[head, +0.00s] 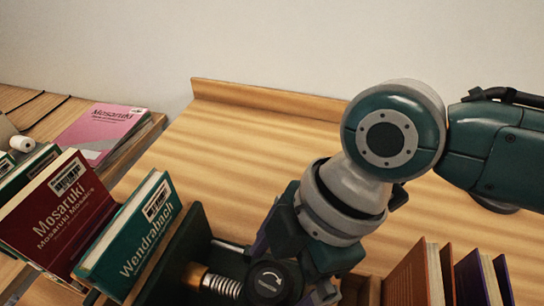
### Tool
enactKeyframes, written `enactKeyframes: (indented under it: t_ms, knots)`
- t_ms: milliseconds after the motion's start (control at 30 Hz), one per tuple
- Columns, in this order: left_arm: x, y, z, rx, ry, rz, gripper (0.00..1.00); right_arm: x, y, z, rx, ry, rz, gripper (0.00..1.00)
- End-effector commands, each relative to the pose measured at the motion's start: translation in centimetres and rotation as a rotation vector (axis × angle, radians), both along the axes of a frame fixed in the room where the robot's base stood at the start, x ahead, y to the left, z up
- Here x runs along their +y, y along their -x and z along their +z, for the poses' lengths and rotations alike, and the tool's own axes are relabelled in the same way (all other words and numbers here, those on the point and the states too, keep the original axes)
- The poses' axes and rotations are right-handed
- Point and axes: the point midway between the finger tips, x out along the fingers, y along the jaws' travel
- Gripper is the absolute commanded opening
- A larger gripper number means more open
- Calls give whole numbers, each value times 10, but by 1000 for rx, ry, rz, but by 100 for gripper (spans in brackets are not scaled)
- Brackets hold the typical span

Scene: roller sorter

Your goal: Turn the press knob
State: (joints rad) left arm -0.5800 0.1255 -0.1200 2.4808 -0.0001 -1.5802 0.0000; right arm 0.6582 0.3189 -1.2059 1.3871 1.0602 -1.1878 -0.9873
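The press knob (267,283) is a dark round disc with a white curved arrow on its face, at the bottom middle of the head view. A coppery screw with a pale spring (212,282) sits just left of it. My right gripper (292,268) comes down from the upper right, with dark parts close above and to the right of the knob. Its fingertips are partly hidden or cut off at the lower edge, so I cannot tell whether it touches the knob or how far it is open. My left gripper is not in view.
A green book (130,240) and a dark red book (58,215) lean at the left. A pink book (100,130) lies flat behind them. More books (440,275) stand at the lower right. The wooden table (225,150) is bare toward the back ledge.

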Motion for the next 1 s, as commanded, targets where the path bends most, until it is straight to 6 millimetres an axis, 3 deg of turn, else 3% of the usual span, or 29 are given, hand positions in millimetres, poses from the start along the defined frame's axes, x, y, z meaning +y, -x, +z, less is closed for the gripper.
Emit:
enactKeyframes:
  t_ms: [167,900,1000]
  knots:
    - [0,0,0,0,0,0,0,0,0,0,0,0,0,100]
    - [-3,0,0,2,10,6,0,0,0,0,1,0,0,18]
    - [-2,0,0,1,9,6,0,0,0,1,2,-1,-1,16]
